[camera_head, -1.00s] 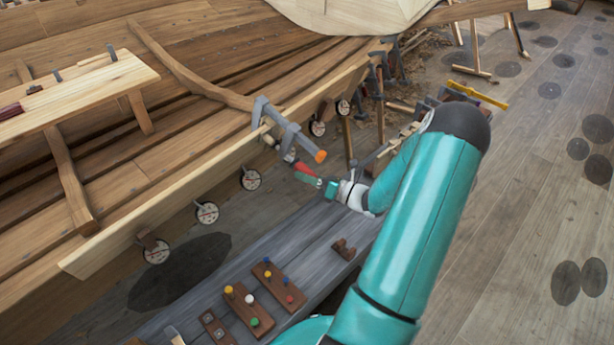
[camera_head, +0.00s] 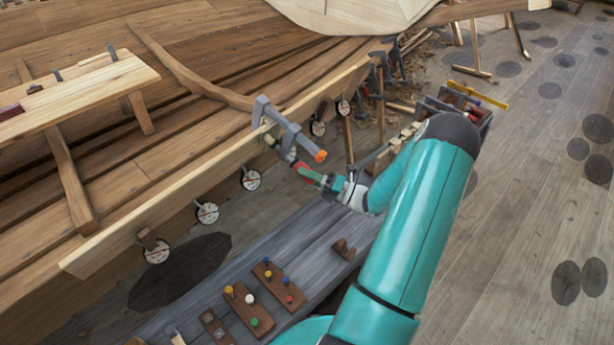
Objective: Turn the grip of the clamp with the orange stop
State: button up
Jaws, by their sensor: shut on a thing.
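The clamp (camera_head: 291,128) is grey metal and sits over the edge of the hull's top plank. Its orange stop (camera_head: 320,156) is at the end of its bar. Below the bar is its red grip (camera_head: 304,169), pointing down and to the right. My gripper (camera_head: 314,176) is at the red grip, shut on it, coming from the lower right. The fingers are small in view and cover part of the grip. My teal arm reaches up from the bottom of the picture.
A grey bench (camera_head: 325,228) below carries small wooden boards with coloured pegs (camera_head: 268,296). Round discs (camera_head: 207,213) hang along the hull plank (camera_head: 170,206). A toolbox (camera_head: 470,108) with a yellow level stands behind my arm.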

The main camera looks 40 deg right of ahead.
jog(key=o, duration=1)
jog(key=shift+s+d, duration=0.1)
jog(key=v, duration=1.3)
jog(key=shift+s+d, duration=0.15)
jog(key=shift+s, duration=0.1)
jog(key=shift+f, duration=0.15)
